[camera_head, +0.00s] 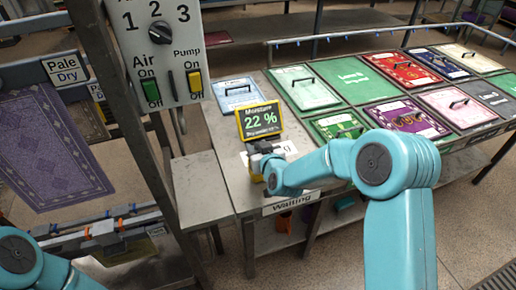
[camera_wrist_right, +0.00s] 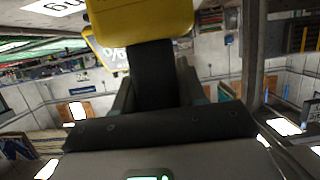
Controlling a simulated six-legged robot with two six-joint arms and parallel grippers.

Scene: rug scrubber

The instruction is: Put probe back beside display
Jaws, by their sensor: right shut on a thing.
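The display (camera_head: 260,121) is a black panel in a yellow frame and reads "Moisture 22 %". It stands upright on the left part of the grey table; part of it shows behind the probe in the right wrist view. My right gripper (camera_head: 262,163) is just in front of and below the display. It is shut on the probe (camera_wrist_right: 152,75), whose black handle sits between the fingers, with a yellow body beyond. My own wrist hides much of the probe in the head view, so I cannot tell whether it touches the table. My left gripper is out of view.
Several coloured panels with handles cover the table (camera_head: 207,182) to the right. A control box (camera_head: 155,50) with a knob and switches hangs on a post at left. A purple rug (camera_head: 50,145) hangs further left. Bare table lies left of the display.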

